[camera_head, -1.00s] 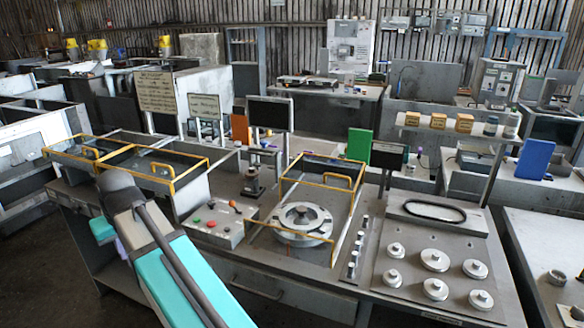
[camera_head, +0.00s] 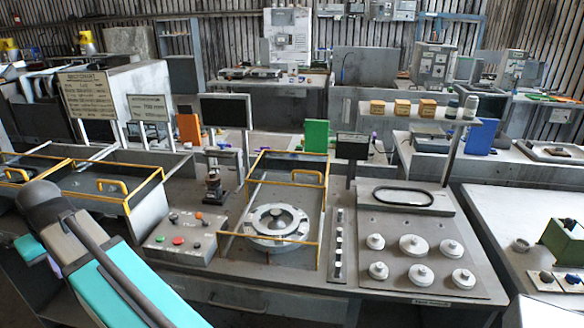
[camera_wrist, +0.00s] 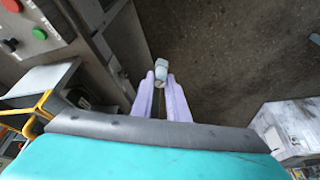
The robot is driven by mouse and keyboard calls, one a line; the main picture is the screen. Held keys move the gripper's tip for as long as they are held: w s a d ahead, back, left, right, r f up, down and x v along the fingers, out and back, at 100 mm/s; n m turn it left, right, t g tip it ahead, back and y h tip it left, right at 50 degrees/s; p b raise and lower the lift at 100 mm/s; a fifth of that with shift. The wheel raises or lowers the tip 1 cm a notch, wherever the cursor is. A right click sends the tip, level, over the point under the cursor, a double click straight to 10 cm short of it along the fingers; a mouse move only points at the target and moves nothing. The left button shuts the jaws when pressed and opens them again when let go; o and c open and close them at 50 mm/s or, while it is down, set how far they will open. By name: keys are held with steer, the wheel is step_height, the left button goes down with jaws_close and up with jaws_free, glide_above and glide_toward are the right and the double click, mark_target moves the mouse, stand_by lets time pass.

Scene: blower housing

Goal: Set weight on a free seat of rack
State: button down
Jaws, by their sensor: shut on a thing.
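My gripper (camera_wrist: 160,85) is shut on a small pale grey cylindrical weight (camera_wrist: 161,70), held at the fingertips between two lilac fingers. In the wrist view it hangs over dark floor, to the right of the bench edge. The head view does not show the fingers or the held weight; my arm is at its lower left. A grey panel (camera_head: 395,226) at the bench's right bears several round knobbed weights (camera_head: 412,244). A narrow strip (camera_head: 337,225) left of it holds several small pieces. I cannot tell which of the two is the rack, or which seats are free.
Left of the strip stand a yellow-framed enclosure with a ring-shaped fixture (camera_head: 278,223) and a control box (camera_head: 183,240) with coloured buttons. A small black display (camera_head: 352,147) on a post rises behind the strip. A black belt loop (camera_head: 403,197) lies behind the round weights.

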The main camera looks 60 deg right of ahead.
stand_by(0.3)
steer(key=s+d+r+m+g+h+p, duration=0.15)
steer(key=s+d+m, duration=0.3)
steer(key=d, duration=0.95)
steer(key=s+d+r+m+g+h+p, duration=0.1)
steer(key=s+d+m+p, duration=0.3)
steer(key=d, duration=0.9)
steer(key=s+d+r+m+g+h+p, duration=0.1)
steer(key=s+d+m+h+p, duration=0.15)
steer(key=d+m, duration=0.75)
steer(key=s+d+r+m+g+p, duration=0.1)
steer(key=s+d+m, duration=0.2)
steer(key=s+d, duration=0.6)
steer(key=s+d+r+m+g+y+p, duration=0.1)
steer(key=s+d+m, duration=0.3)
steer(key=s+d, duration=0.6)
steer(key=s+d+r+m+g+y+p, duration=0.1)
steer(key=s+d+r+m+g+p, duration=0.1)
steer(key=s+d, duration=0.8)
steer(key=s+m+p, duration=0.1)
steer(key=s, duration=0.3)
steer(key=shift+s+g, duration=0.25)
steer(key=shift+g, duration=0.1)
steer(key=shift+d+f, duration=0.1)
steer(key=shift+f, duration=0.1)
steer(key=shift+f+b, duration=3.75)
steer(key=shift+f, duration=4.3)
